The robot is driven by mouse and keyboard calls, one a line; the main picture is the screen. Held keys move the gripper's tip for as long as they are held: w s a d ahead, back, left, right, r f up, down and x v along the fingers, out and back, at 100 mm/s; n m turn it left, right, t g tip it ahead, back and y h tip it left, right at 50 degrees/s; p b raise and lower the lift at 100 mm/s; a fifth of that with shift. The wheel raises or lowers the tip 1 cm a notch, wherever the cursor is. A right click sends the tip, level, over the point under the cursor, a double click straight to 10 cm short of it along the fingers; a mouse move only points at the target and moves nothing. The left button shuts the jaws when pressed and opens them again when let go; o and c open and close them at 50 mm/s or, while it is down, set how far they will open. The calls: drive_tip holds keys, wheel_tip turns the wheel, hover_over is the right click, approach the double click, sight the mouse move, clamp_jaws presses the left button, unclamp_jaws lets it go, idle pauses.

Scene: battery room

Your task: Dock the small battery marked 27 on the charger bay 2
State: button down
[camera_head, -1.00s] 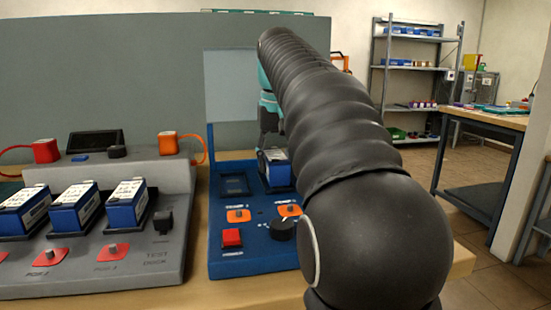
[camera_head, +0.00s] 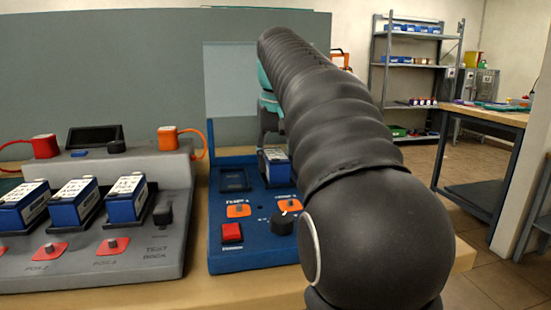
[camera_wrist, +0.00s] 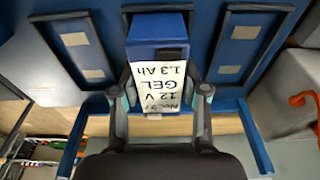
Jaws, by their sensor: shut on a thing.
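My gripper (camera_wrist: 159,94) is shut on a small blue battery (camera_wrist: 157,28), one finger on each side. Its white label shows upside down and reads 12 V GEL 1.3 Ah; the number looks like 27 but is partly unclear. The battery is at the middle bay of the blue charger (camera_head: 220,259), between a left bay (camera_wrist: 73,44) and a right bay (camera_wrist: 246,41), both empty. I cannot tell whether it is fully seated. In the head view the battery (camera_head: 277,174) shows beside my arm, which hides the charger's right part. No bay number is readable.
A grey test dock (camera_head: 150,256) stands left of the charger with several blue batteries (camera_head: 125,206) on it. The charger has a red button (camera_head: 232,231) and a black knob (camera_head: 282,222) at its front. A shelf (camera_head: 417,68) and a side table (camera_head: 480,118) stand behind right.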

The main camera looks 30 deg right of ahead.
sight(278, 157)
drive_tip(key=shift+f, duration=0.1)
drive_tip(key=c, duration=0.9)
unclamp_jaws()
drive_tip(key=shift+o, duration=0.2)
drive_tip(key=shift+s+r+p, duration=0.2)
drive_tip(key=shift+r+p, duration=0.4)
drive_tip(key=shift+r, duration=0.7)
drive_tip(key=shift+s+a+r, duration=0.1)
drive_tip(key=shift+s+r, duration=0.1)
drive_tip(key=shift+r, duration=1.1)
drive_tip(key=shift+s+a+r, duration=0.1)
drive_tip(key=shift+s+r, duration=0.1)
drive_tip(key=shift+r, duration=1.15)
drive_tip(key=shift+s+a+r, duration=0.1)
drive_tip(key=shift+s+r, duration=0.1)
drive_tip(key=shift+r, duration=1.2)
drive_tip(key=shift+s+d, duration=0.1)
